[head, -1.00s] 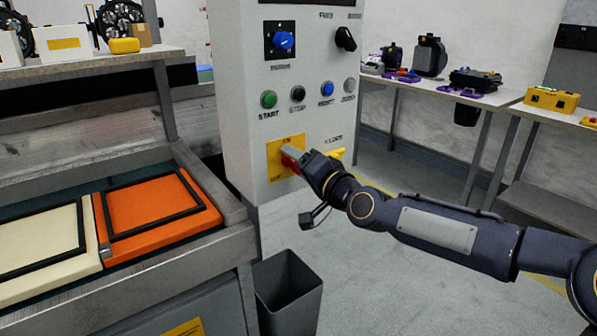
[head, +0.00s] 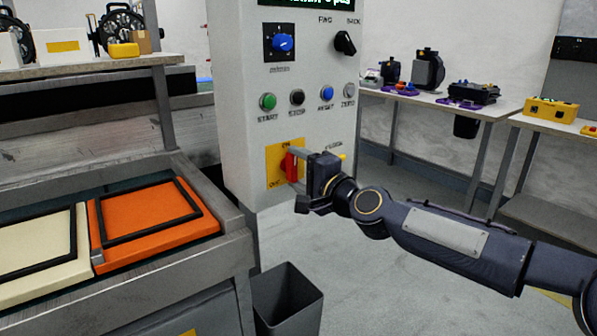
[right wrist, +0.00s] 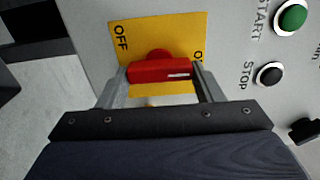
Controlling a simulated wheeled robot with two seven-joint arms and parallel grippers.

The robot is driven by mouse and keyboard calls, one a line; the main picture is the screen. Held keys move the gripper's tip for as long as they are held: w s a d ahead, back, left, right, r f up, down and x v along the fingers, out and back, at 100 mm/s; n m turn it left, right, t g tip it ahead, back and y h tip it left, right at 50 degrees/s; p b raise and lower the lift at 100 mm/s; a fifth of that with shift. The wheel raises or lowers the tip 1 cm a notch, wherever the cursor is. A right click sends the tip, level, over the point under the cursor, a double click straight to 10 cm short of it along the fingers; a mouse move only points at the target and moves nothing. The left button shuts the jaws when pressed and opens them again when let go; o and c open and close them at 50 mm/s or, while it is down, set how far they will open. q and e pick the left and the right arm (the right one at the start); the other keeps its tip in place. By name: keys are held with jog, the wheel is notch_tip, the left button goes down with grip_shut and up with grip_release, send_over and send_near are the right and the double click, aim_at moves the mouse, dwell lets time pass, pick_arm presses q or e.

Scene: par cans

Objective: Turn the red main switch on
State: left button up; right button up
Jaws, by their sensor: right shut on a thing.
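The red main switch (head: 290,166) is a rotary handle on a yellow plate (head: 273,165) low on the grey control cabinet's front. In the head view its handle stands about upright, with ON marked above and OFF at lower left. My right gripper (head: 297,168) reaches it from the right and is shut on the handle. In the right wrist view the red handle (right wrist: 160,72) lies between the two fingers of the gripper (right wrist: 161,76), one at each end. ON is partly hidden by a finger there. My left gripper is not in view.
Above the switch sit the green START button (head: 267,101), black STOP button (head: 297,97), blue RESET button (head: 327,93) and a blue knob (head: 283,43). A lit green display (head: 305,3) is at the top. A dark bin (head: 287,300) stands below, beside a workbench with an orange panel (head: 150,210).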

dwell(0.3)
jog(key=o, duration=1)
jog(key=shift+b+v, duration=0.9)
jog(key=shift+v, duration=3)
jog(key=shift+f, duration=0.1)
